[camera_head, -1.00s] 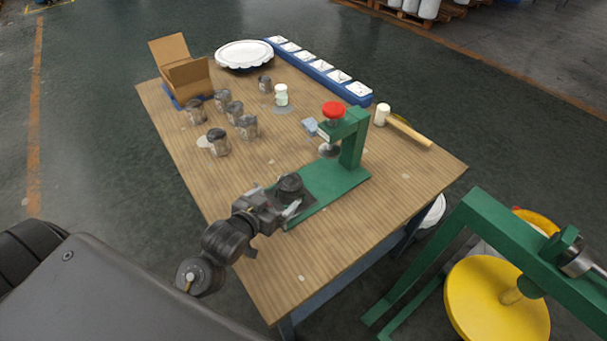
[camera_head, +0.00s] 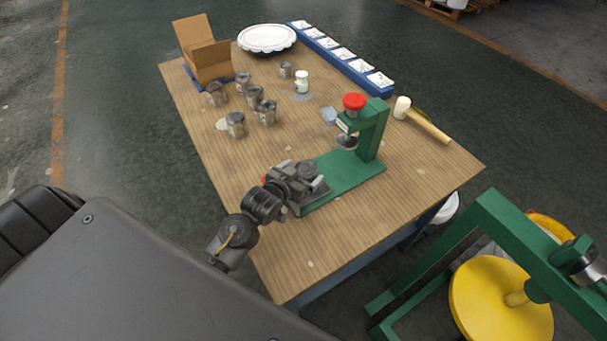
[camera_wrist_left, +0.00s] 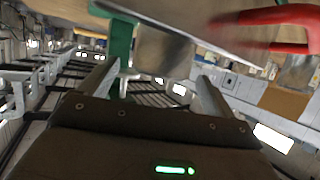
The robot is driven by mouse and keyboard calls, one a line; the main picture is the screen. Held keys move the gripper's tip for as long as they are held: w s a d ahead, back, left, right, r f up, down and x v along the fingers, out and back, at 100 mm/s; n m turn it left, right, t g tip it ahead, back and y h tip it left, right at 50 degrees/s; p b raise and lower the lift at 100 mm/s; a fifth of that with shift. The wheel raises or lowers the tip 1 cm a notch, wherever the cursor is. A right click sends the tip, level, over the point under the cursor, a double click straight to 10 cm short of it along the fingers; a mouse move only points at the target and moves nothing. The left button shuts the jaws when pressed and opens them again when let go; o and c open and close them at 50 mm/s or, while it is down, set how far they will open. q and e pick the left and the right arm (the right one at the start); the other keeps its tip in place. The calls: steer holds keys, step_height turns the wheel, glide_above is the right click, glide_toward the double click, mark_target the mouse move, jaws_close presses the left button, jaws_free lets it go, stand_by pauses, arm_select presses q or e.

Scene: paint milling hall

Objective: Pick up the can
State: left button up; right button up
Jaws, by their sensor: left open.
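My left gripper (camera_head: 298,184) is open at the near end of the green press base, in the head view. A dark round can (camera_head: 308,169) stands at this end, just past the jaws and partly covered by them. I cannot tell whether they touch. In the left wrist view the two fingers of the left gripper (camera_wrist_left: 155,88) are apart, and a blurred grey shape, probably the can (camera_wrist_left: 163,50), shows between and beyond them. Several other metal cans (camera_head: 235,125) stand on the table further back. My right gripper is not in view.
The green press (camera_head: 370,130) with its red knob stands beyond the left gripper on the wooden table (camera_head: 420,180). A mallet (camera_head: 428,125) lies right of it. A cardboard box (camera_head: 205,60), white plate and blue tray are at the back. A red handle (camera_wrist_left: 270,15) shows close in the wrist view.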

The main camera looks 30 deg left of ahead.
mark_target(310, 163)
arm_select(q)
steer(key=x, duration=0.3)
steer(key=shift+w+a+f, duration=0.1)
steer(key=shift+w+f, duration=0.05)
steer(key=shift+w, duration=0.05)
steer(key=c, duration=1.4)
steer(key=shift+r, duration=0.75)
steer(key=s+r, duration=0.4)
steer(key=s+d+r, duration=0.1)
steer(key=s+r, duration=0.2)
steer(key=s, duration=0.2)
steer(key=s+d+r, duration=0.1)
steer(key=s+r, duration=0.3)
steer(key=shift+s+d+r, duration=0.2)
steer(key=shift+s+r, duration=0.15)
steer(key=shift+s, duration=0.05)
